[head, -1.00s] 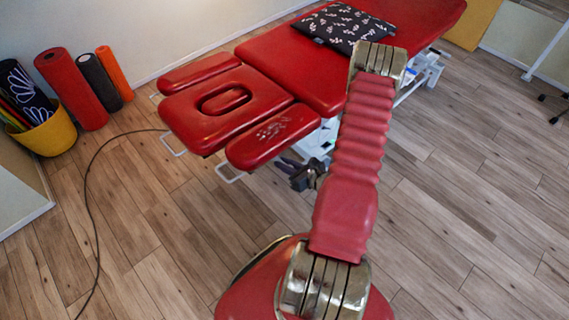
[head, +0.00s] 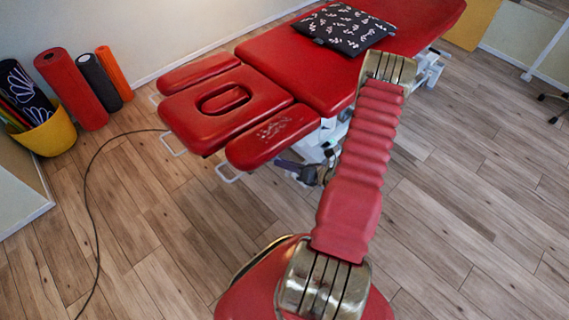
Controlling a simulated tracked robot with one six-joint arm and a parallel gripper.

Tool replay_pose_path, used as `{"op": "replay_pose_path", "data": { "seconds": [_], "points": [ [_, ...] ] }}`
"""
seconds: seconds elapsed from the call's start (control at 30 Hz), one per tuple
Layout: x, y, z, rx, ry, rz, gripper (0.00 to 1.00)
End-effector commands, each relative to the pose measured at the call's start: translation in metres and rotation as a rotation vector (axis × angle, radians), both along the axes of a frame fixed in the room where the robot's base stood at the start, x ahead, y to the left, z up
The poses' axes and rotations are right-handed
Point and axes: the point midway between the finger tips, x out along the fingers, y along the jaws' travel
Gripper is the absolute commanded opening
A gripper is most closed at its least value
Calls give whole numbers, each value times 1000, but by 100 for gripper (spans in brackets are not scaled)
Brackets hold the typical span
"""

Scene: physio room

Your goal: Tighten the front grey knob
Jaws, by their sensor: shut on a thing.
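The red treatment table (head: 300,80) stands across the upper middle of the head view, its face-hole headrest (head: 250,92) and two side armrests towards the left. My gripper (head: 290,165) shows as a small dark shape low beside the near armrest (head: 272,136), at the table's head end. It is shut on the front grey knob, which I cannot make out. The jaws' tips and the knob are hidden by the armrest, the gripper itself and my arm.
A patterned black cushion (head: 343,27) lies on the table. A black cable (head: 92,170) runs over the wooden floor at left. A yellow bucket (head: 55,135) and rolled mats (head: 72,88) stand by the wall.

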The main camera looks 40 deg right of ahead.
Motion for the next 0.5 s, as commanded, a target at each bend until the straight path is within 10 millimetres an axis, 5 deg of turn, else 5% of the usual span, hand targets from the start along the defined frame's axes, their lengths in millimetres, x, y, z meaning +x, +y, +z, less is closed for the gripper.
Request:
{"op": "replay_pose_path", "data": {
  "seconds": [0.5],
  "points": [
    [0,-5,-4,478,14,-6,0]
  ]
}}
